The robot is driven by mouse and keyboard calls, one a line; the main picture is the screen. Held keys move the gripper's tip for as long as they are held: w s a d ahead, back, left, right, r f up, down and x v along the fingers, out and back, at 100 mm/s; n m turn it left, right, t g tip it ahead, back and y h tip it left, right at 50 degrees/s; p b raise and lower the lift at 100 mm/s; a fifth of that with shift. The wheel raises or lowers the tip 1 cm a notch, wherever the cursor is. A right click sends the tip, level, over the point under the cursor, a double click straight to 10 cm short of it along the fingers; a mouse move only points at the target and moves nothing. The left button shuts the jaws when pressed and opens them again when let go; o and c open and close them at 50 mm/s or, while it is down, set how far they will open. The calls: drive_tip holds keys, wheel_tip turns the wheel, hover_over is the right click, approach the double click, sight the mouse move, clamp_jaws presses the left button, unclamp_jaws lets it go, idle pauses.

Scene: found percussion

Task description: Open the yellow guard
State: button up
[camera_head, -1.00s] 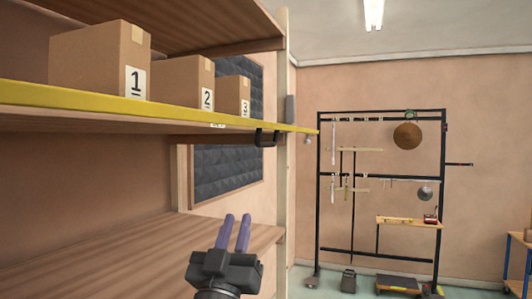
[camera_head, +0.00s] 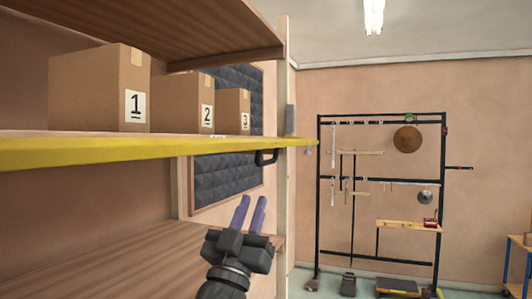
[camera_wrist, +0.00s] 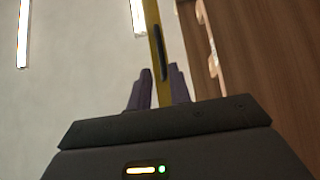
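The yellow guard (camera_head: 120,150) is a long flat bar along the front edge of the upper shelf, running level toward the right post. A dark handle (camera_head: 267,157) hangs at its right part. In the wrist view the guard (camera_wrist: 153,20) is a yellow strip with the dark handle (camera_wrist: 160,52) on it. My gripper (camera_head: 251,200) is below the handle with its purple fingers pointing up. The fingers are apart and empty. In the wrist view the strip shows between the fingers (camera_wrist: 159,76), with the handle beyond the tips. I see no contact with the handle.
Cardboard boxes numbered 1 (camera_head: 100,85), 2 (camera_head: 183,103) and 3 (camera_head: 233,110) stand on the upper shelf behind the guard. A lower wooden shelf (camera_head: 80,260) lies beside my arm. The shelf post (camera_head: 283,215) is close on the right. A black rack (camera_head: 320,200) stands far off.

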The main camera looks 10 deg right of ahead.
sight(266, 163)
drive_tip(key=p+x, duration=0.5)
drive_tip(key=x, duration=0.5)
drive_tip(key=shift+r+p, duration=0.15)
drive_tip(key=shift+p, duration=0.15)
drive_tip(key=shift+w+d+r, duration=0.35)
drive_tip(key=shift+w, duration=0.1)
clamp_jaws()
